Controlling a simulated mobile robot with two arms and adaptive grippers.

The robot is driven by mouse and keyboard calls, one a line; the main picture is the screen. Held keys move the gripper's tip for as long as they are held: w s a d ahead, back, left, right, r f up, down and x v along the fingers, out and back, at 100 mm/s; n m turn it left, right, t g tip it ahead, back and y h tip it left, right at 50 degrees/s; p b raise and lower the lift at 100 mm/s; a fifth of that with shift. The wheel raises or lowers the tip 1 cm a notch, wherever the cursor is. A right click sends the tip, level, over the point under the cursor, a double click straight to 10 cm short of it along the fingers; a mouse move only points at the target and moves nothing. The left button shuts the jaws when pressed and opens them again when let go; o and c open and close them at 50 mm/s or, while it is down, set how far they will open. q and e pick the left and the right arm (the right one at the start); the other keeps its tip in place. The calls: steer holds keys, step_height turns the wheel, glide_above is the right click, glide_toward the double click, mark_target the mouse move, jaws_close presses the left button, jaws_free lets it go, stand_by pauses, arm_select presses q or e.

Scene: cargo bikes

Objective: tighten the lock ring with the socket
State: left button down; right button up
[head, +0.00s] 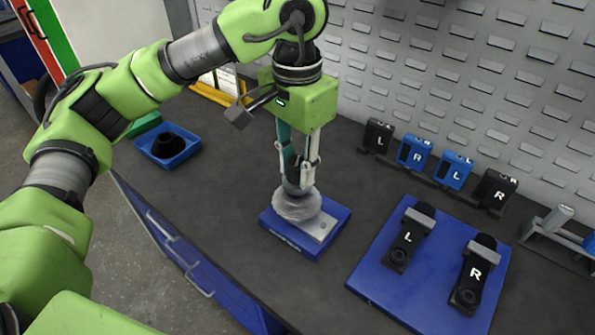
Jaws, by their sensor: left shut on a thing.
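My left gripper (300,176) points straight down over the blue fixture (335,211) in the middle of the bench. The socket's lower end meets the top of a round grey toothed part (297,208) on the fixture. The lock ring cannot be made out apart from this round part; the socket and fingers cover its middle. My right gripper is not in view.
A blue tray (191,137) with a dark round part stands at the left. A blue board (380,288) at the right holds two black pieces marked L and R. Black and blue marked blocks (413,152) line the pegboard. Dark bench top is clear between fixture and board.

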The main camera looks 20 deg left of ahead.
arm_select(q)
steer(key=shift+s+f+m+b, duration=0.15)
steer(key=shift+f+m+b, duration=0.35)
steer(key=shift+m, duration=0.4)
steer(key=shift+m+b, duration=0.3)
steer(key=shift+m, duration=0.3)
steer(key=shift+r+m, duration=0.1)
steer(key=shift+m, duration=0.5)
steer(key=shift+r+m, duration=0.1)
steer(key=shift+m, duration=1)
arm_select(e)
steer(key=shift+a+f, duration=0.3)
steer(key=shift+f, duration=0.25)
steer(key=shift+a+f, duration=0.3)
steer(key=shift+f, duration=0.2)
arm_select(q)
steer(key=shift+r, duration=0.1)
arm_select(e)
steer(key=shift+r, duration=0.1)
arm_select(q)
steer(key=shift+w+r, duration=0.2)
steer(key=shift+r, duration=0.2)
steer(key=shift+s+r+p, duration=0.1)
steer(key=shift+r+p, duration=0.45)
steer(key=shift+p, duration=0.05)
steer(key=shift+r, duration=0.1)
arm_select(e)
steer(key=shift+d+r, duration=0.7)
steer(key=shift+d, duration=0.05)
